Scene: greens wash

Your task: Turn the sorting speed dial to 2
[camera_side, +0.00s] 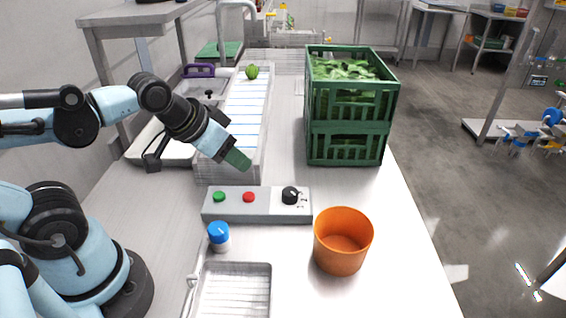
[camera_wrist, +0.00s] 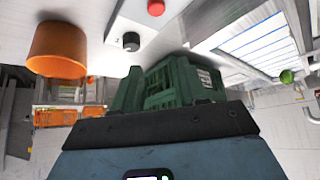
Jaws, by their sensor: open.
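The sorting speed dial (camera_side: 290,195) is a black knob at the right end of a grey control box (camera_side: 232,212). Small marks beside it are too small to read. The box also has a green button (camera_side: 219,197) and a red button (camera_side: 249,197). In the wrist view the dial (camera_wrist: 131,41) shows at the top, left of the red button (camera_wrist: 156,8). My gripper (camera_side: 238,160) is open and empty, above the near end of the conveyor, behind and left of the dial and apart from it. Its dark body fills the bottom of the wrist view.
An orange bucket (camera_side: 343,240) stands just in front of the dial's end of the box. A blue-capped container (camera_side: 218,236) and a metal tray (camera_side: 235,290) are in front. Green stacked crates (camera_side: 345,142) with greens stand behind right. A green vegetable (camera_side: 252,72) lies on the conveyor (camera_side: 248,105).

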